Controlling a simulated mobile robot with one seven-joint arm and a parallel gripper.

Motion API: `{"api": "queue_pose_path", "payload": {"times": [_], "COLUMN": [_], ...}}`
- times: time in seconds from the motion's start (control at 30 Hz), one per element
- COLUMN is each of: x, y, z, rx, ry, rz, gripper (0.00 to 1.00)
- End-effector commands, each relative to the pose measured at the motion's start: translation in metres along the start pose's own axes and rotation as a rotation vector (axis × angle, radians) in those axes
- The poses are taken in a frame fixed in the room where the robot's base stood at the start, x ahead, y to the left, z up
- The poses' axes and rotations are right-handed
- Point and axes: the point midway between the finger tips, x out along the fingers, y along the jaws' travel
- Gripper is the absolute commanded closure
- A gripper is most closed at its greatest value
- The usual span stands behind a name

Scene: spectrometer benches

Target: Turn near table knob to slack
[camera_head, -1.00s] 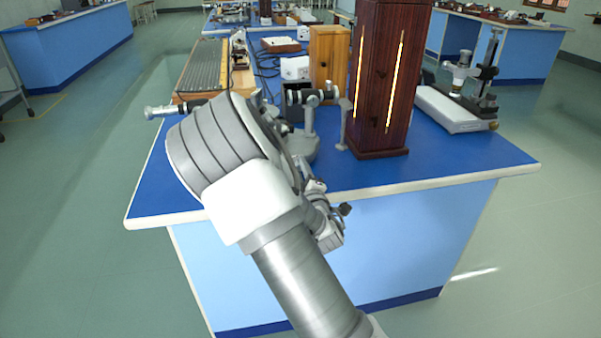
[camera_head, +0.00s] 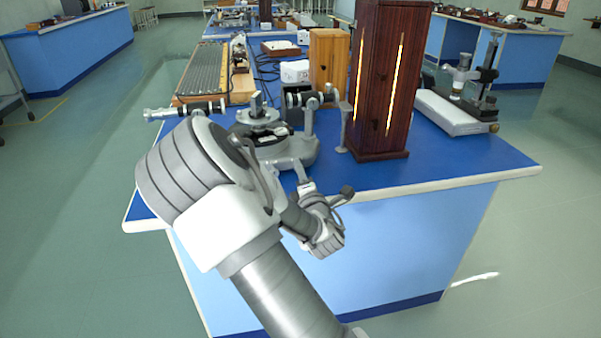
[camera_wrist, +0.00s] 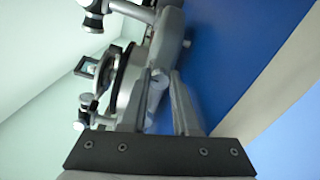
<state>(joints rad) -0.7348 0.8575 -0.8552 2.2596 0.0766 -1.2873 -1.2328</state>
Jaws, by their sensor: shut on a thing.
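The spectrometer (camera_head: 303,148) stands near the front edge of the blue bench top (camera_head: 430,165). Its round table (camera_head: 258,115) shows above my arm, with one tube (camera_head: 185,110) reaching left and another (camera_head: 312,97) to the right. In the wrist view, a small light-grey cylindrical knob (camera_wrist: 157,84) lies between the two fingers of my gripper (camera_wrist: 162,82), beside the instrument's dark round plate (camera_wrist: 128,80). My gripper is shut on this knob. In the head view my gripper (camera_head: 301,172) reaches the base from the front; my arm hides part of the base.
A tall dark wooden lamp box (camera_head: 385,80) with glowing slits stands just right of the spectrometer. A wooden box (camera_head: 328,57) and a long grating-like board (camera_head: 203,70) stand behind. A white-based microscope (camera_head: 455,110) is at right. The bench's front right top is clear.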

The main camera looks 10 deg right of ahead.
Motion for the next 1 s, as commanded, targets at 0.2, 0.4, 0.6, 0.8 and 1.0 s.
{"api": "queue_pose_path", "payload": {"times": [0.2,0.4,0.6,0.8,1.0], "x": [-0.0003,-0.0003,-0.0003,-0.0002,-0.0002], "y": [-0.0004,-0.0005,-0.0005,-0.0004,-0.0009], "z": [0.0001,0.0002,0.0002,0.0001,0.0], "rx": [-0.027,-0.03,-0.029,-0.028,-0.024], "ry": [0.0,0.0,0.0,0.0,0.0], "rz": [-0.001,-0.001,-0.001,-0.001,-0.002], "gripper": [1.0,1.0,0.64,0.41,0.41]}}
